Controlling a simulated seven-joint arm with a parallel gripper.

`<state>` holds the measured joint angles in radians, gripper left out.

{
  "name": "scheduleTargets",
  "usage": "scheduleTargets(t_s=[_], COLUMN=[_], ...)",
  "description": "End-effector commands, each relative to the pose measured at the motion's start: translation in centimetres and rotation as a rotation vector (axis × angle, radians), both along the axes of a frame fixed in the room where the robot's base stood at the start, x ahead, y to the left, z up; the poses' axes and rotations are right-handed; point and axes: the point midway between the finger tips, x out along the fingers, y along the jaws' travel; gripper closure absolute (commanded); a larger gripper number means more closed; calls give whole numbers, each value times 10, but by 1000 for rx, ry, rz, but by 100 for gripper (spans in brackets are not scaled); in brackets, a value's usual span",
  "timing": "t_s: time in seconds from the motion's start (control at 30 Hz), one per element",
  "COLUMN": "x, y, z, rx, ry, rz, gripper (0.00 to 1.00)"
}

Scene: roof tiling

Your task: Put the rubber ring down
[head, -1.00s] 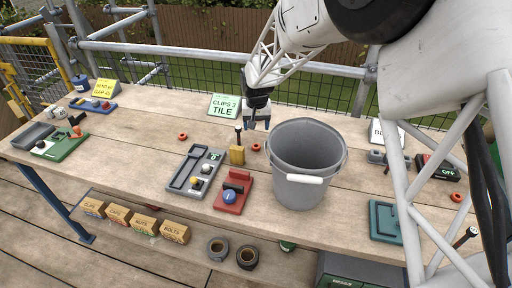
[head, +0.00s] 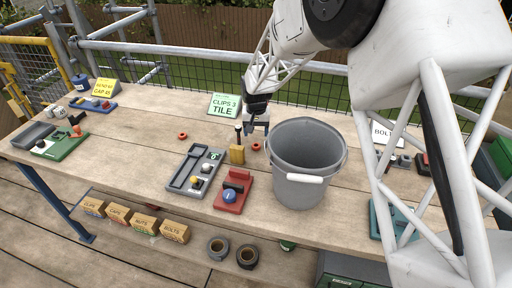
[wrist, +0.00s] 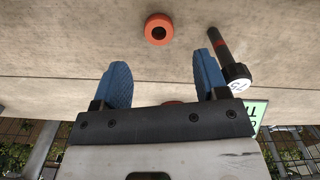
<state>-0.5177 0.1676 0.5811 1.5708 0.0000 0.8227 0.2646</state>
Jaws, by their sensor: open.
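An orange-red rubber ring (head: 256,146) lies flat on the wooden bench, left of the grey bucket. A similar ring (head: 183,135) lies further left. My gripper (head: 257,131) is just above and behind the ring near the bucket. In the wrist view, my gripper (wrist: 161,68) shows its two blue fingers apart with nothing held between them. One orange ring (wrist: 158,28) lies on the boards beyond the fingertips. Part of another orange-red object (wrist: 172,103) shows behind the gripper's dark bar; most of it is hidden.
The grey bucket (head: 306,185) stands close right of my gripper. A red fixture (head: 233,192) and grey tray (head: 183,178) lie in front. A green sign (head: 223,106) stands behind.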

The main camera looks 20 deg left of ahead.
Motion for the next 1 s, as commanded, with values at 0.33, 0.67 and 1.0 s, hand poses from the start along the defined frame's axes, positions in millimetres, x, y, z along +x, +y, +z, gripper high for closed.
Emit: scheduleTargets(t_s=[0.33, 0.67, 1.0], x=[0, -2, -3], y=[0, 0, -1], z=[-6, -22, -56], rx=[0, -1, 0], ry=[-1, 2, 0], rz=[0, 0, 0], gripper=[33, 33, 33])
